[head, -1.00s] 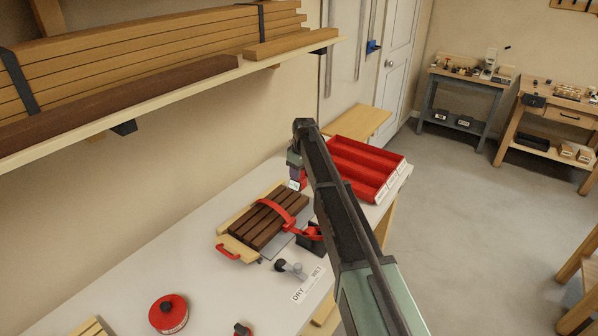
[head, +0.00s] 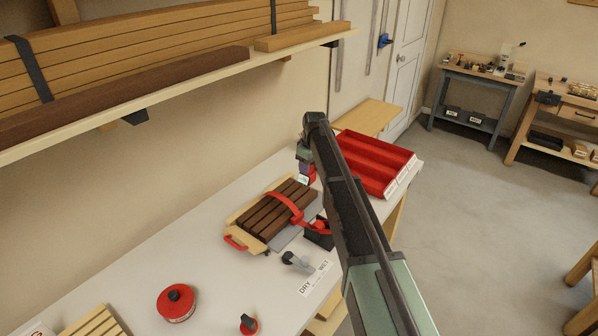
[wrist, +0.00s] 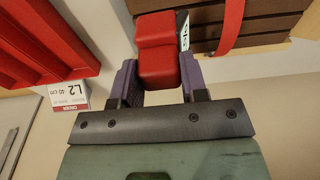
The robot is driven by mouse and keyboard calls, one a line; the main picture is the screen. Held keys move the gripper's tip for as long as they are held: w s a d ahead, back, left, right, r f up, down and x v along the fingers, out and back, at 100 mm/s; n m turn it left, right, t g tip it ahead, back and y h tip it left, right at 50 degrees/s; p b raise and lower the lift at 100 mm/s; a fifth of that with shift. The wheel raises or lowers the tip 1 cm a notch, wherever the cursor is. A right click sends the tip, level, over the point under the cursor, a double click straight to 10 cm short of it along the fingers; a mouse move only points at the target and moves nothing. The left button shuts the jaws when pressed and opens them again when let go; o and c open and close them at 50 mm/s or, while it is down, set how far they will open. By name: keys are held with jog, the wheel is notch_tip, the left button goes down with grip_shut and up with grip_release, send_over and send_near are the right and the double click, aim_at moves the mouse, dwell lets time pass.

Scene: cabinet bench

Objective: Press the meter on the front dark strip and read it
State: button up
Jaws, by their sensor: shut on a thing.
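My gripper (wrist: 158,78) is shut on the red meter (wrist: 157,48), its purple-grey fingers on either side of it. A small pale display (wrist: 184,36) shows at the meter's edge; I cannot make out its reading. In the head view the meter (head: 308,173) hangs below my gripper (head: 305,160), by the far right end of the dark strips (head: 275,214). The strips lie side by side on a pale wooden board (head: 241,236), under a red strap (head: 280,202). They also show in the wrist view (wrist: 255,18). I cannot tell whether the meter touches a strip.
A red compartment tray (head: 375,160) stands right of my gripper. A red round tin (head: 176,303) sits front left. A loaded shelf (head: 170,105) overhangs the bench.

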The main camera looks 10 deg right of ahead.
aim_at(308, 180)
jog(key=shift+f+b, duration=0.45)
jog(key=shift+f, duration=0.4)
jog(key=shift+r, duration=0.2)
jog(key=o, duration=0.5)
jog(key=c, duration=0.5)
notch_tip(308, 180, down, 5)
jog(key=b, duration=0.4)
jog(key=shift+r, duration=0.2)
jog(key=shift+s+f+b, duration=0.1)
jog(key=shift+f+b, duration=0.4)
jog(key=shift+b, duration=0.15)
jog(key=shift+r, duration=0.15)
notch_tip(308, 180, up, 7)
jog(key=p, duration=0.7)
